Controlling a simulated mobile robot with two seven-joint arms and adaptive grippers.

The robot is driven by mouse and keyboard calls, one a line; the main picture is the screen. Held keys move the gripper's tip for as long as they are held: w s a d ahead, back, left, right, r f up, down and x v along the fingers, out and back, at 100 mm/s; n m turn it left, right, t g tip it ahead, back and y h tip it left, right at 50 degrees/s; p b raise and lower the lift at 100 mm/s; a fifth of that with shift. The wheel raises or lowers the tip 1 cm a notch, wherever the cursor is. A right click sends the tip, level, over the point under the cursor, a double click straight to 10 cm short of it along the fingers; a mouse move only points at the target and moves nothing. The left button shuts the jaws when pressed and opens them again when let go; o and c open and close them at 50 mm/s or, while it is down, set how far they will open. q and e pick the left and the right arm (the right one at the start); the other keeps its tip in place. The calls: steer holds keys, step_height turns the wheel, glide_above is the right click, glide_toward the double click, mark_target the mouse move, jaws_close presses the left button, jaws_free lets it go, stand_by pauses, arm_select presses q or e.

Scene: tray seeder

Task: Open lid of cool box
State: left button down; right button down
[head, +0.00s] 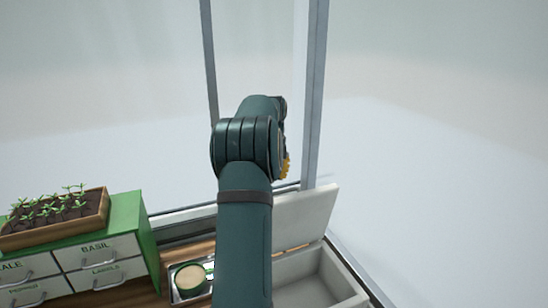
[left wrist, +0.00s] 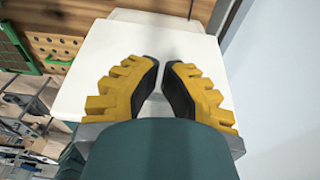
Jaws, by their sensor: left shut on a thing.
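The cool box (head: 350,282) is a white box at the bottom right of the head view, with its inside showing. Its white lid (head: 308,216) is raised and tilted up along the far side of the box. My left arm crosses in front of the box and hides part of it and of the lid. My left gripper (head: 287,165) shows only as a bit of yellow behind the arm. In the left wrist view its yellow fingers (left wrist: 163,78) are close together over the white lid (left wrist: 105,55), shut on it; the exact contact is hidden. My right gripper is not in view.
A green cabinet (head: 135,220) with white labelled drawers stands at the left, with a wooden seedling tray (head: 98,222) on it. A round tan-topped pot (head: 190,279) sits beside the box. Metal-framed glazing rises behind.

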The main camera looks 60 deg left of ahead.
arm_select(q)
step_height(320, 180, up, 10)
steer(key=a, duration=0.1)
steer(key=n+g+y+b, duration=0.2)
steer(key=n+y+b, duration=0.2)
steer(key=n+b, duration=0.65)
glide_toward(295, 214)
steer(key=shift+s+r+m, duration=0.25)
steer(key=shift+s+r, duration=0.2)
steer(key=shift+r, duration=0.4)
steer(key=s+d+f+n+t+y+b, duration=0.25)
steer(key=d+n+y+b, duration=0.55)
steer(key=d, duration=0.4)
steer(key=shift+t+h, duration=0.25)
steer(key=shift+h, duration=0.25)
steer(key=shift+w+a+r+b+x, duration=0.1)
steer(key=shift+a+r+b+x, duration=0.35)
steer(key=shift+x, duration=1.65)
steer(key=shift+w+a+r+b+x, duration=0.2)
steer(key=shift+b+x, duration=0.4)
steer(key=shift+x, duration=1.5)
steer(key=shift+s+a+r+b+x, duration=0.1)
steer(key=shift+a+r+b+x, duration=0.3)
steer(key=shift+x, duration=1.65)
steer(key=shift+d, duration=0.15)
